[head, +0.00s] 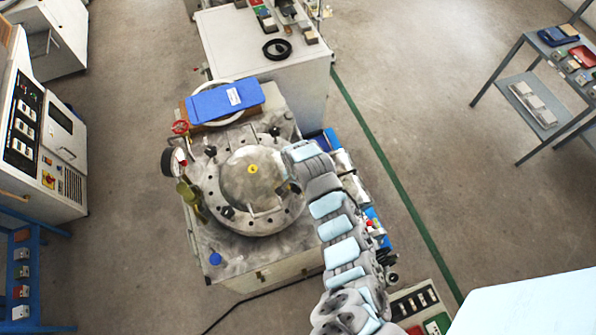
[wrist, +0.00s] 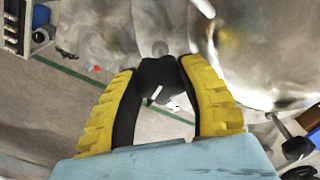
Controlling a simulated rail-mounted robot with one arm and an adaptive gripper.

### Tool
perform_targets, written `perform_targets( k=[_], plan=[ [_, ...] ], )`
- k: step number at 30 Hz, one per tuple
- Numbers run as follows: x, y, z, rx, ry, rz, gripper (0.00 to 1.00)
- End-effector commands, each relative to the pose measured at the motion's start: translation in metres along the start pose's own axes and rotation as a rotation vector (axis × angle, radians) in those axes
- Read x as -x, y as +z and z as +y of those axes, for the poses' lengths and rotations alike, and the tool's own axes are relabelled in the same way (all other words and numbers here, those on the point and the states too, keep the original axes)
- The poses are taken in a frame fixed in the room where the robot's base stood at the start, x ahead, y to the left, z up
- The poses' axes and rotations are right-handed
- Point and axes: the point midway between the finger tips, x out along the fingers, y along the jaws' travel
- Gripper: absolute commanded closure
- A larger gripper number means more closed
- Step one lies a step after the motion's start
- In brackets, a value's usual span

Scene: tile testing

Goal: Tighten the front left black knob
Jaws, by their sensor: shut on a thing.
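My gripper (wrist: 159,72) has yellow fingers with black pads, shut on a black knob (wrist: 158,88) in the wrist view. In the head view my gripper (head: 287,188) is at the right front edge of the round metal lid (head: 250,172), and my arm hides the held knob there. Other black knobs stand around the lid: one at the front left (head: 227,211), one at the left (head: 210,151) and one at the back (head: 273,131). I cannot tell which knob the task calls front left.
A blue case (head: 225,100) lies at the back of the machine. A white cabinet (head: 262,85) stands behind. Open floor (head: 130,240) lies to the left.

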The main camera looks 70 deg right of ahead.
Motion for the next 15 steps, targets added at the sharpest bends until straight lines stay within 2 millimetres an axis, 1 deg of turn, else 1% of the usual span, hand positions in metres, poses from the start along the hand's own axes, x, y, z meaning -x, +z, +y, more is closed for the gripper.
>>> perform_targets(
  k=[1,2,15],
  plan=[
    [0.0087,0.0010,0.0001,-0.046,0.001,-0.004,0.95],
    [0.0092,0.0005,-0.0003,-0.074,-0.001,-0.003,0.95],
    [0.0055,0.0009,0.0000,-0.481,0.002,-0.003,0.95]
  ],
)
